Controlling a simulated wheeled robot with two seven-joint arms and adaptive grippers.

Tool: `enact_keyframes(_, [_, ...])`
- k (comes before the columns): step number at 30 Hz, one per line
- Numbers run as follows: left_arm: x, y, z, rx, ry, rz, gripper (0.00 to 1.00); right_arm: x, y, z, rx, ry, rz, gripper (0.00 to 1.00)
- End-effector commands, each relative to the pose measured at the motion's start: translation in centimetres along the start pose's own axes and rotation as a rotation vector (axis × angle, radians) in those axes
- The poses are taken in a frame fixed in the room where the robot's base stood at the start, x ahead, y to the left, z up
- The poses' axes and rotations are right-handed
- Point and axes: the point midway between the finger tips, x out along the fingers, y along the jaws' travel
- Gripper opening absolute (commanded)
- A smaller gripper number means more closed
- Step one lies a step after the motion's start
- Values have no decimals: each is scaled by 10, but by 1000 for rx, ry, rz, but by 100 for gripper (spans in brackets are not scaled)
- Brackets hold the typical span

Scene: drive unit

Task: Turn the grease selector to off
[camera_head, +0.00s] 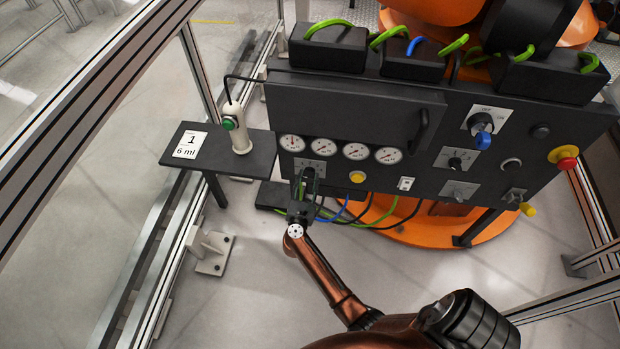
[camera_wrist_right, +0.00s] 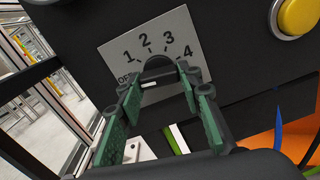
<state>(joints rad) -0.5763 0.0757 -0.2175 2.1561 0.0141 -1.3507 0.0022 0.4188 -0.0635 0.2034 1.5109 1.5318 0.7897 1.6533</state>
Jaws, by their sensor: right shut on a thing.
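The grease selector is a dark knob (camera_wrist_right: 157,65) on a pale plate (camera_wrist_right: 128,48) marked OFF, 1, 2, 3 and 4 in the right wrist view. In the head view its plate (camera_head: 318,166) sits below the gauges at the lower left of the dark panel. My right gripper (camera_head: 307,178) reaches up to it from below. In the wrist view its green-padded fingers (camera_wrist_right: 158,85) stand on either side of the knob, shut on it. They hide much of the knob, and I cannot tell which mark it points to. My left gripper is not in view.
A yellow button (camera_head: 357,177) is close right of the selector. Several round gauges (camera_head: 324,149) are just above. Other knobs and a red emergency button (camera_head: 567,163) are farther right. A shelf (camera_head: 262,158) with a white handheld piece (camera_head: 241,140) is at left. Cables hang below.

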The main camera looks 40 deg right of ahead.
Motion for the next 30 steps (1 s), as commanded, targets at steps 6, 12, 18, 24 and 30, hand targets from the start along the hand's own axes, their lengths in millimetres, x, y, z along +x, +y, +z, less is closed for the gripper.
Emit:
enact_keyframes(6, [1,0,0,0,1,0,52,0,1,0,-7,-1,3,9])
enact_keyframes(12, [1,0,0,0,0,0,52,0,1,0,-6,-1,3,42])
enact_keyframes(18, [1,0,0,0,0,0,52,0,0,0,-5,-1,1,51])
enact_keyframes(24, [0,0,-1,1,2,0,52,0,0,1,-4,-1,1,51])
enact_keyframes(30, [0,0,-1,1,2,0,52,0,4,21,2,-1,-1,51])
